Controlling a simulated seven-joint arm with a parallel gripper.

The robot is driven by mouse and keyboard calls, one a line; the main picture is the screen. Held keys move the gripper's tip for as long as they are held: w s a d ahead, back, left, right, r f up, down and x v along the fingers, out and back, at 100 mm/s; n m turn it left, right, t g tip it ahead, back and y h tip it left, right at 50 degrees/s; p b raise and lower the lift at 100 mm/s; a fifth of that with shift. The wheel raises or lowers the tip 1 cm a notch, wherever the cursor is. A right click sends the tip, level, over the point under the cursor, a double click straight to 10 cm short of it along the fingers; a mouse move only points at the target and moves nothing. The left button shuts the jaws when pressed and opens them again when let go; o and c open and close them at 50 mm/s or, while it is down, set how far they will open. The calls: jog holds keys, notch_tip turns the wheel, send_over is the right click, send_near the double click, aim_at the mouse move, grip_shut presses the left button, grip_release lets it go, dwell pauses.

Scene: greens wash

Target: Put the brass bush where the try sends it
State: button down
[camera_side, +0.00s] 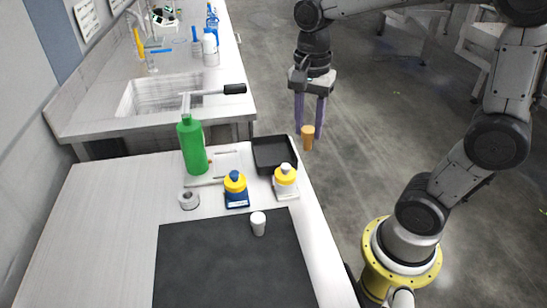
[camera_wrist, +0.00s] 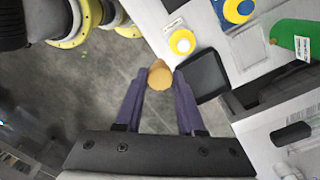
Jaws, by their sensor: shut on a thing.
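The brass bush (camera_side: 307,138), a tan-orange cylinder, is at the tips of my gripper (camera_side: 309,122). The purple fingers are shut on it and it hangs in the air, just beyond the right edge of the table near the black tray (camera_side: 273,168). In the wrist view the bush (camera_wrist: 159,76) sits between the two fingertips (camera_wrist: 160,82), with grey floor around it. A grey ring with a dark hole (camera_side: 189,200) lies on the table. A small white cylinder (camera_side: 258,222) stands at the back of the dark mat (camera_side: 225,265).
A yellow-topped thing on a blue base (camera_side: 237,201) and another on a white base (camera_side: 285,190) stand in front of the tray. A tall green bottle (camera_side: 193,147) stands behind them. A sink counter (camera_side: 165,95) lies beyond. Most of the mat is clear.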

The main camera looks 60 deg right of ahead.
jog(key=shift+m, duration=0.7)
jog(key=shift+w+d+f, duration=0.95)
jog(key=shift+w+f, duration=1.1)
jog(key=shift+w, duration=0.05)
jog(key=shift+w+d+f, duration=0.95)
jog(key=shift+w+f, duration=1.15)
jog(key=shift+w+d+f, duration=0.95)
jog(key=shift+w+f, duration=1.1)
jog(key=shift+w, duration=0.05)
jog(key=shift+f, duration=0.2)
jog(key=c, duration=0.5)
grip_release()
jog(key=shift+r, duration=0.15)
